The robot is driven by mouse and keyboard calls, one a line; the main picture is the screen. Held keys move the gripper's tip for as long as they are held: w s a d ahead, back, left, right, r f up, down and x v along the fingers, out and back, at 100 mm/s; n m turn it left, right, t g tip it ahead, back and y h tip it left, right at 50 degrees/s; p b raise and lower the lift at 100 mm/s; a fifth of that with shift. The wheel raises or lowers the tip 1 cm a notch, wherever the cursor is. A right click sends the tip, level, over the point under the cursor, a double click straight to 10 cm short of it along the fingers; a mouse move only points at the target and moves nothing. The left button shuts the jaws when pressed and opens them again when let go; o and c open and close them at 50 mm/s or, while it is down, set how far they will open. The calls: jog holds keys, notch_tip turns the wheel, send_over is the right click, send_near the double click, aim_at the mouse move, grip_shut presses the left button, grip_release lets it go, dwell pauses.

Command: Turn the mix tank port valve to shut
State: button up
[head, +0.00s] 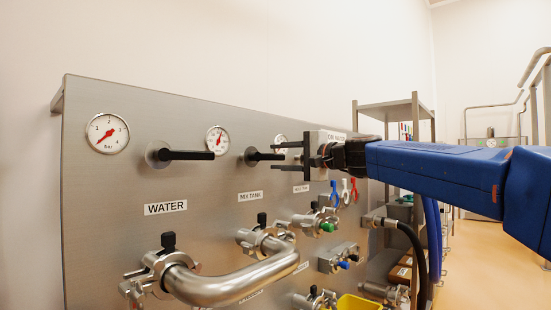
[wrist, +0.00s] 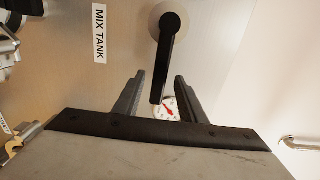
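The mix tank port valve has a black lever handle (head: 262,156) on a round hub, above the MIX TANK label (head: 250,196) on the steel panel. The lever lies level, pointing right in the head view. My gripper (head: 280,157) is at the lever's free end, one finger above and one below. In the wrist view the lever (wrist: 166,60) reaches down between the two fingertips of my gripper (wrist: 160,76). The fingers are open, with a gap on each side of the lever. The hub shows clear of the fingers.
The WATER valve lever (head: 187,155) is to the left, also level. Gauges (head: 217,140) sit between the valves. Below, a bent steel pipe (head: 225,288) joins two ports and sticks out from the panel. A shelf rack (head: 395,108) stands behind my arm at the right.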

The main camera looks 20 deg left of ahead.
jog(key=v, duration=0.7)
jog(key=s+d+f+n+h, duration=0.1)
jog(key=s+d+f+h, duration=0.4)
jog(key=s+d+f, duration=0.6)
jog(key=s+d+f+n+g+h, duration=0.1)
jog(key=s+d+f+h, duration=0.5)
jog(key=s+d+f, duration=0.6)
jog(key=s+d+f+n+g+h, duration=0.1)
jog(key=s+d+f+h, duration=0.4)
jog(key=s+d+f, duration=0.6)
jog(key=d+f+n, duration=0.1)
jog(key=d+f, duration=1.1)
jog(key=f, duration=0.4)
jog(key=shift+s+d, duration=0.15)
jog(key=shift+s, duration=0.05)
jog(key=shift+f, duration=0.1)
